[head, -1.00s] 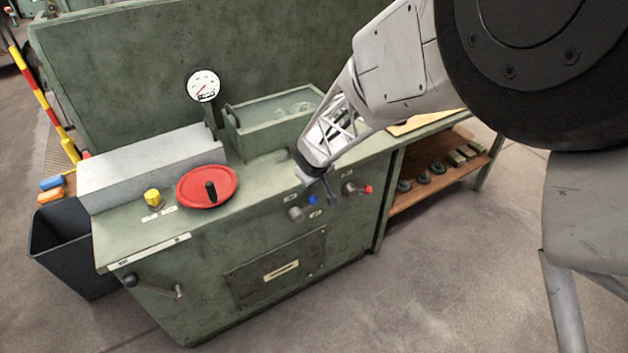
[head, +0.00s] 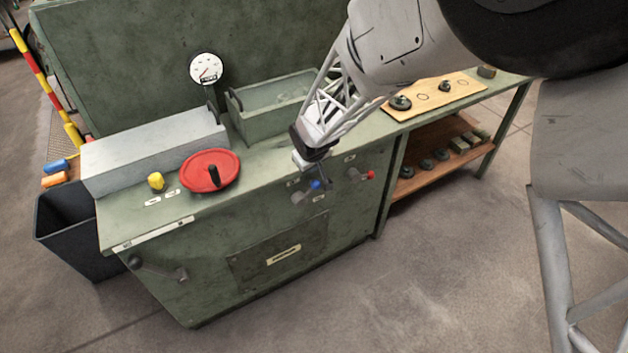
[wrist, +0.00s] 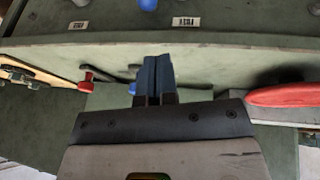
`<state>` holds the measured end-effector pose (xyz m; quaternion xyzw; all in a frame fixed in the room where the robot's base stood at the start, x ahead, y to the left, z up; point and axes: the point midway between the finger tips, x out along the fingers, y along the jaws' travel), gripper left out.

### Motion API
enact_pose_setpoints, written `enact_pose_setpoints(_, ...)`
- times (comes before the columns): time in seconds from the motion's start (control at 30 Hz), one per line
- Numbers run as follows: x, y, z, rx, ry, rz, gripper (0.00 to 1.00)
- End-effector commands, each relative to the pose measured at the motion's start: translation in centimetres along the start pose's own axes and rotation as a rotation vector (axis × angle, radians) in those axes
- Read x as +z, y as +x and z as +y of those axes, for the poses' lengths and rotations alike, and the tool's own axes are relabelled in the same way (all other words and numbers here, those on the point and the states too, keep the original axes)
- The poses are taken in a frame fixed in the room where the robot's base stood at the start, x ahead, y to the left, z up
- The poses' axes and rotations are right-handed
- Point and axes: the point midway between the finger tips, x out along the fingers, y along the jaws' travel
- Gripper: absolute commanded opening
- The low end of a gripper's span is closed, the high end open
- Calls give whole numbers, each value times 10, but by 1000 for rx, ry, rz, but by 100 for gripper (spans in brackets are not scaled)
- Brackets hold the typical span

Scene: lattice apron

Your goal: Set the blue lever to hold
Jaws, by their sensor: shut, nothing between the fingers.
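The blue lever (head: 316,184) is on the front face of the green machine. Its grey hub is low at left and its blue tip points up and right. My gripper (head: 306,172) hangs just above and left of the blue tip; I cannot tell if they touch. In the wrist view, my gripper's dark fingers (wrist: 156,78) are shut with nothing between them. A rounded blue cap is cut off at that view's top edge, near white labels (wrist: 186,22) that appear upside down and are too small to read surely.
A second lever with a red tip (head: 368,174) sits right of the blue one. A red handwheel (head: 210,171) and a yellow knob (head: 156,181) are on the machine top at left. A grey-green tray (head: 270,105) stands behind. Floor in front is clear.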

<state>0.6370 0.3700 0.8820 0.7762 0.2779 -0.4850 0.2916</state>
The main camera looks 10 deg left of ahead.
Motion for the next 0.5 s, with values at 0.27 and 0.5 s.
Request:
enact_pose_setpoints(0.27, 0, 0, 0, 0, 0, 0, 0)
enact_pose_setpoints(0.5, 0, 7, 0, 0, 0, 0, 0)
